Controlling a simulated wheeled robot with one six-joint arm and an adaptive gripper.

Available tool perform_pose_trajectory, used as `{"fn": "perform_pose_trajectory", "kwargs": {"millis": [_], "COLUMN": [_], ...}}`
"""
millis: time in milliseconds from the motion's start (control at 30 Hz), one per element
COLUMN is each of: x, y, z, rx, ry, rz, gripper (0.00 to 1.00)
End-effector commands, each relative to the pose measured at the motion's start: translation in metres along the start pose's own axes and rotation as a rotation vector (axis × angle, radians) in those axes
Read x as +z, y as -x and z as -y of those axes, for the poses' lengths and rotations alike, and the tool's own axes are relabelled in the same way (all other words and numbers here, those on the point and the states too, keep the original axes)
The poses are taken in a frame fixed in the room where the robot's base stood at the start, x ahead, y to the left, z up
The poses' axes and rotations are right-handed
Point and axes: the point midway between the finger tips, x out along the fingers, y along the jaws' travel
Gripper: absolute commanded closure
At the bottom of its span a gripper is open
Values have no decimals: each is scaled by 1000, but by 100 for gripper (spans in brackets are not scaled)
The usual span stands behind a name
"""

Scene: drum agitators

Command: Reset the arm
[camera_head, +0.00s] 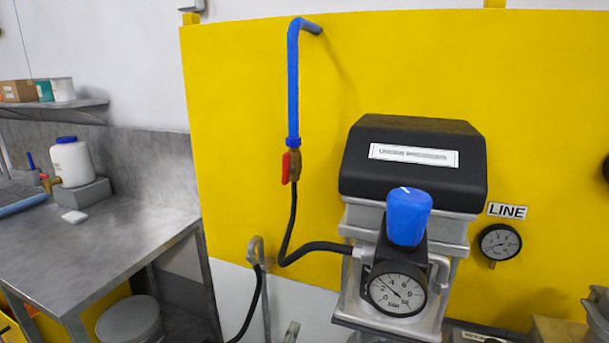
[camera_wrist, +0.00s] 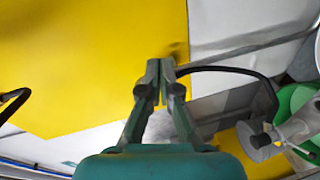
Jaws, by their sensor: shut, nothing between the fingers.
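My gripper (camera_wrist: 160,75) shows in the wrist view, with its two grey fingers together at the tips and nothing between them. Its green body fills the bottom middle of that view. The fingers are in front of the lower edge of the yellow panel (camera_wrist: 90,60). A black hose (camera_wrist: 225,70) passes right of the fingertips; I cannot tell how far it is from them. In the head view I cannot make out my gripper for certain.
The yellow panel (camera_head: 240,130) carries a blue pipe (camera_head: 293,85) with a red-handled valve (camera_head: 286,168). A black-topped unit (camera_head: 412,160) with a blue knob (camera_head: 408,217) and dial gauge (camera_head: 397,288) stands at centre right. A steel bench (camera_head: 110,235) is left.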

Motion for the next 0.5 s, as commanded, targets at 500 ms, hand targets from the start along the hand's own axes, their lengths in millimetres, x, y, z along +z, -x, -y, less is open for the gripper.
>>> {"fn": "perform_pose_trajectory", "kwargs": {"millis": [500], "x": [157], "y": [89], "z": [133], "rx": [-189], "ry": [-245], "rz": [-131], "gripper": [100]}}
